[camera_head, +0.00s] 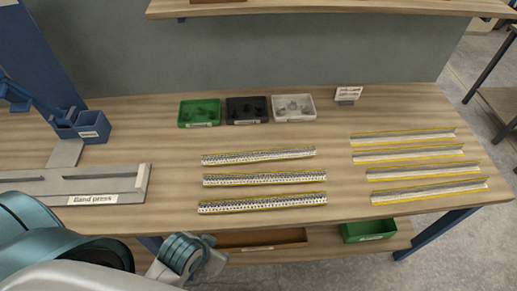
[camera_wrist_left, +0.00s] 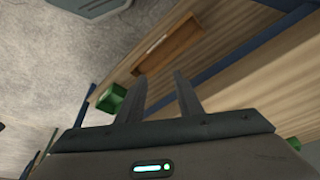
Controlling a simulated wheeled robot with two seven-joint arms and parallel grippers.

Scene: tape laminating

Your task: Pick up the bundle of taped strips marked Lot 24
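Three speckled strips with yellow edges lie in a row at the middle of the workbench in the head view: a back one (camera_head: 258,156), a middle one (camera_head: 264,179) and a front one (camera_head: 262,203). Several plainer yellow-edged strips (camera_head: 408,154) lie at the right. I cannot read a Lot 24 mark on any of them. My left gripper (camera_wrist_left: 160,82) shows in the left wrist view with its two fingers apart and nothing between them. It points toward the bench's underside and lower shelf, away from the strips. My right gripper is out of view.
Green (camera_head: 199,112), black (camera_head: 246,110) and white (camera_head: 294,107) trays stand behind the strips, near a small sign (camera_head: 348,93). A band press (camera_head: 92,186) and blue holder (camera_head: 82,127) are at left. A green bin (camera_head: 368,231) sits below.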

